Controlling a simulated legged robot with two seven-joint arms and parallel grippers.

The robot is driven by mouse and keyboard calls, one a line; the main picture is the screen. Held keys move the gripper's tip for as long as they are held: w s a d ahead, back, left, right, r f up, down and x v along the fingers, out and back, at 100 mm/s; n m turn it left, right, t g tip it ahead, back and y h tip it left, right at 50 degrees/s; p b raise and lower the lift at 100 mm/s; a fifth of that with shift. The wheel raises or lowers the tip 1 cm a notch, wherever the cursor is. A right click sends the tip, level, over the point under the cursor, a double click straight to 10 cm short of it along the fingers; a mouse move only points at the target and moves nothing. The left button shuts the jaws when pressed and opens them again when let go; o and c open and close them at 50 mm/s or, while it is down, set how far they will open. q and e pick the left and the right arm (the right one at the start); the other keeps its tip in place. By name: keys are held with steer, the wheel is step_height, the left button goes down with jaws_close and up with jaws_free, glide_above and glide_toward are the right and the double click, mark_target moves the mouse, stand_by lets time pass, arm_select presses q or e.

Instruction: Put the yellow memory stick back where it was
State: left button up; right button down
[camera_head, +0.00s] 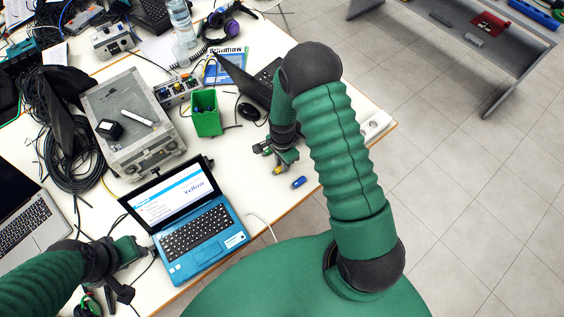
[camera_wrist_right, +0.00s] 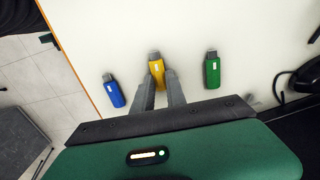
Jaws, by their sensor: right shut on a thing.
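The yellow memory stick (camera_wrist_right: 157,74) is between the two fingertips of my right gripper (camera_wrist_right: 158,88) in the right wrist view, low over the white table. My right gripper is shut on it. In the head view the right gripper (camera_head: 282,163) is near the table's right edge, with a bit of the yellow stick (camera_head: 277,171) showing below it. A blue memory stick (camera_wrist_right: 114,91) lies to its left in the wrist view, and a green one (camera_wrist_right: 212,70) to its right. My left gripper (camera_head: 146,247) is beside the blue laptop; its fingers are unclear.
The blue laptop (camera_head: 205,235) is open and its screen shows the word "Yellow". A green pen cup (camera_head: 206,114), a black mouse (camera_head: 249,112) and a dark laptop (camera_head: 243,79) are beyond the right gripper. A grey metal box (camera_head: 150,150) stands left. Floor lies beyond the table edge.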

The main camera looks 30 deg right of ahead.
steer(key=shift+a, duration=0.1)
steer(key=c, duration=1.8)
jaws_free()
steer(key=shift+f, duration=0.15)
steer(key=o, duration=0.4)
steer(key=shift+o, duration=0.2)
step_height(320, 180, up, 12)
steer(key=s+a+r+n+t, duration=0.2)
steer(key=s+a+r+n, duration=0.6)
steer(key=n, duration=0.9)
steer(key=shift+s+a+t, duration=0.2)
steer(key=shift+s+t, duration=0.1)
steer(key=shift+s, duration=0.35)
